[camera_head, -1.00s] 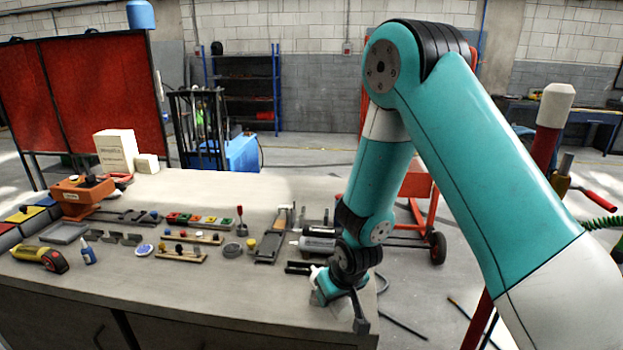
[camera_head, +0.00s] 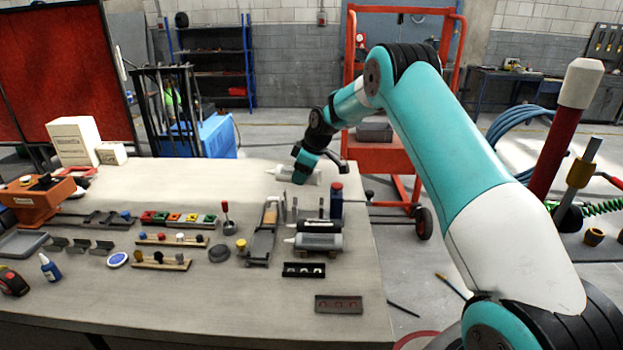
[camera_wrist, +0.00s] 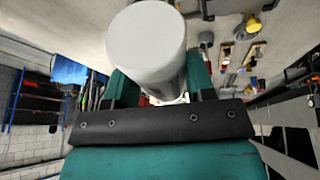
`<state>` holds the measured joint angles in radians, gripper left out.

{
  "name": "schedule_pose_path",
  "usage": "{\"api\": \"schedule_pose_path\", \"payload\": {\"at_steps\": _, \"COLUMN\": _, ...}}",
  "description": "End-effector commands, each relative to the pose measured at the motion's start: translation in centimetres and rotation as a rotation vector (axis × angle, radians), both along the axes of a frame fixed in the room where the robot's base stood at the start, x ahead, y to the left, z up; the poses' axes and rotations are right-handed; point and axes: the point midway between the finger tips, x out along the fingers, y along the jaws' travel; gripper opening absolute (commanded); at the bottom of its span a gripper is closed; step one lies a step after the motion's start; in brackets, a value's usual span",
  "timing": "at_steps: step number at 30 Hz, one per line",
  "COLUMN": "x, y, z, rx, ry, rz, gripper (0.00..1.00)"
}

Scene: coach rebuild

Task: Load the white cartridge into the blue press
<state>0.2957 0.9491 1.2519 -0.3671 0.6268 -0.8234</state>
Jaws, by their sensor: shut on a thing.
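In the head view my gripper (camera_head: 303,170) is above the far right part of the bench, shut on a white cartridge (camera_head: 311,178). The cartridge lies roughly level, its thin nozzle pointing left. In the wrist view its round white end (camera_wrist: 146,35) fills the top middle between my teal fingers (camera_wrist: 160,90). A dark blue upright piece (camera_head: 336,201), perhaps part of the blue press, stands just nearer and to the right, apart from the cartridge. Grey metal parts lie beside it; I cannot tell its opening. Another pale cartridge (camera_head: 318,241) lies in front of it.
A grey frame with a tan handle (camera_head: 269,215) lies left of the blue piece. Nearer are a black slotted holder (camera_head: 304,270) and a brown-grey one (camera_head: 338,304). Small coloured parts (camera_head: 180,217) fill the middle left. The bench's far middle (camera_head: 200,180) is clear.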

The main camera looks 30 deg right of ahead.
Motion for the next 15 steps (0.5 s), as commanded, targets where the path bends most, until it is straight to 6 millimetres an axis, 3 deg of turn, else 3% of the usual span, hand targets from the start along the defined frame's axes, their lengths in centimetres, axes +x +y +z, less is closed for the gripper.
{"api": "schedule_pose_path", "payload": {"at_steps": 2, "x": 0.8, "y": -2.1, "z": -0.1, "rx": -0.012, "ry": -0.008, "rz": 0.089, "gripper": 0.19}}
{"api": "schedule_pose_path", "payload": {"at_steps": 4, "x": 0.9, "y": -3.2, "z": -1.6, "rx": -0.021, "ry": -0.008, "rz": 0.154, "gripper": 0.19}}
{"api": "schedule_pose_path", "payload": {"at_steps": 15, "x": 1.1, "y": -3.8, "z": -4.4, "rx": -0.029, "ry": -0.016, "rz": 0.208, "gripper": 0.19}}
